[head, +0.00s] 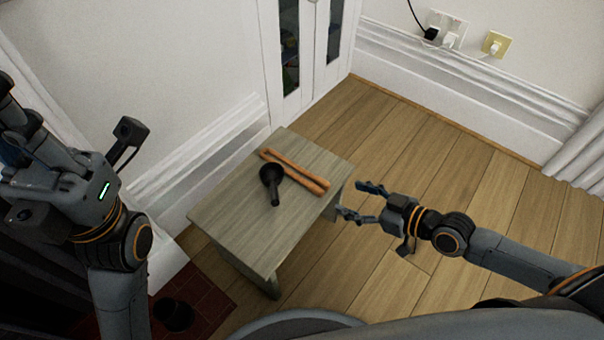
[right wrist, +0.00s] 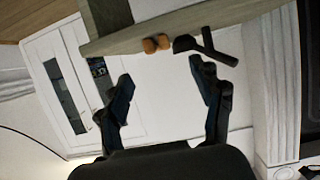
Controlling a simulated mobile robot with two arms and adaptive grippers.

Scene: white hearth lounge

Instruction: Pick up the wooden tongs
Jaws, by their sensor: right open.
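The wooden tongs (head: 295,171) lie on top of a small grey-brown wooden table (head: 225,215), as two reddish-brown arms side by side. In the right wrist view their two rounded ends (right wrist: 156,44) show at the table edge. A black long-handled utensil (head: 271,181) lies close beside the tongs. My right gripper (head: 349,199) is open and empty, just off the table's right edge, apart from the tongs. Its two fingers also show in the right wrist view (right wrist: 163,75). My left arm is at the left of the head view; its fingers are not clear.
A white cabinet with glass doors (head: 308,50) stands behind the table. White wall and skirting run along the back. Wall sockets with plugs (head: 450,35) are at the upper right. Wooden floor (head: 470,185) is clear right of the table. A dark cup-like object (head: 174,315) stands at lower left.

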